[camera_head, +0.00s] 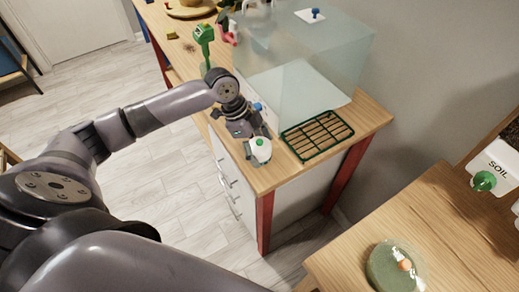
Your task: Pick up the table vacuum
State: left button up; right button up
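A small rounded white device with a green spot on top, which looks like the table vacuum (260,152), stands at the near front edge of the wooden cabinet top. My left gripper (253,134) reaches in from the left and is right behind it, its fingertips at or very near the device's far side. I cannot tell whether the fingers touch it or how far they are spread. My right gripper is not in view.
A green-rimmed wooden grid tray (318,134) lies to the right of the device. A clear glass case (318,60) stands behind. A green tool (204,36) stands upright farther back.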

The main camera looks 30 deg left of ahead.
pick_arm(q)
jog(key=c, duration=1.1)
jog(key=shift+r, duration=0.2)
notch_tip(320, 180, up, 20)
jog(key=b, duration=0.1)
jog(key=shift+f, duration=0.1)
